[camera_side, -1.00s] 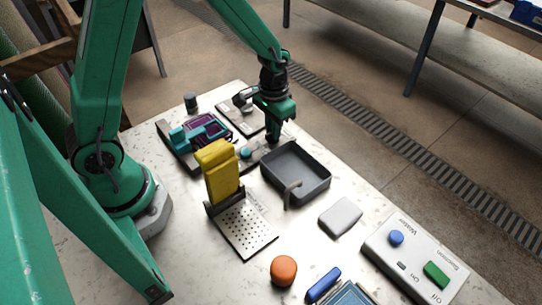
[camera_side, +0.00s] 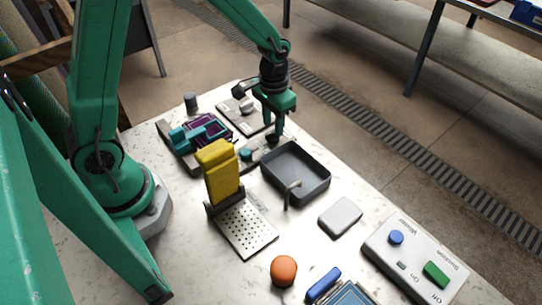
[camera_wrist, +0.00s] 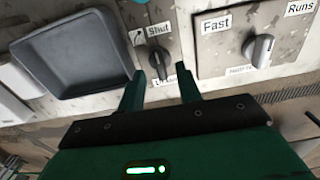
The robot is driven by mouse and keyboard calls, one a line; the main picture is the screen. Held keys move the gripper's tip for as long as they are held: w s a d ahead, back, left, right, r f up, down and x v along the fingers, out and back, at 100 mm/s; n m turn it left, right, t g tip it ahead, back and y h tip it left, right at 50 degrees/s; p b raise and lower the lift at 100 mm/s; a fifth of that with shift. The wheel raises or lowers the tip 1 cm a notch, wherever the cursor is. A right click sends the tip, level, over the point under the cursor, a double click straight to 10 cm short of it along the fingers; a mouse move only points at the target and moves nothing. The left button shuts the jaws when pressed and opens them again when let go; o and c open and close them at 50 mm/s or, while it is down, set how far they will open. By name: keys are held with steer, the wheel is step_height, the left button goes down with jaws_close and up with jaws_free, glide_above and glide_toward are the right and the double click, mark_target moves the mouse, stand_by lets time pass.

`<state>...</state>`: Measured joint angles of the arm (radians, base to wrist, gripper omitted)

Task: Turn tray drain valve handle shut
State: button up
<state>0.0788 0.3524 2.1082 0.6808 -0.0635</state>
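The drain valve handle (camera_wrist: 157,62) is a small dark knob on a speckled plate beside the tray. It lies just beyond and between my fingertips in the wrist view, with no clear contact. A "Shut" label (camera_wrist: 158,30) is above it; a lower label is partly hidden by a finger. The dark grey tray (camera_wrist: 75,52) is left of the handle; it also shows in the side view (camera_side: 318,190). My gripper (camera_wrist: 158,84) is open, its two green fingers apart with nothing between them. In the side view, my gripper (camera_side: 274,139) points down at the tray's far corner and hides the handle.
A grey knob (camera_wrist: 260,48) on a plate labelled "Fast" is right of the handle. A yellow block (camera_side: 218,172) stands upright near the tray. An orange ball-shaped knob (camera_side: 284,270) and a control panel (camera_side: 415,262) are toward the front.

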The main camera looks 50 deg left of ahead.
mark_target(272, 132)
steer(key=shift+r, duration=2.8)
steer(key=s+a+r+t, duration=0.3)
steer(key=s+r+t, duration=0.2)
steer(key=s+r, duration=0.9)
steer(key=shift+s+t, duration=0.3)
steer(key=shift+s, duration=0.5)
steer(key=shift+c, duration=0.2)
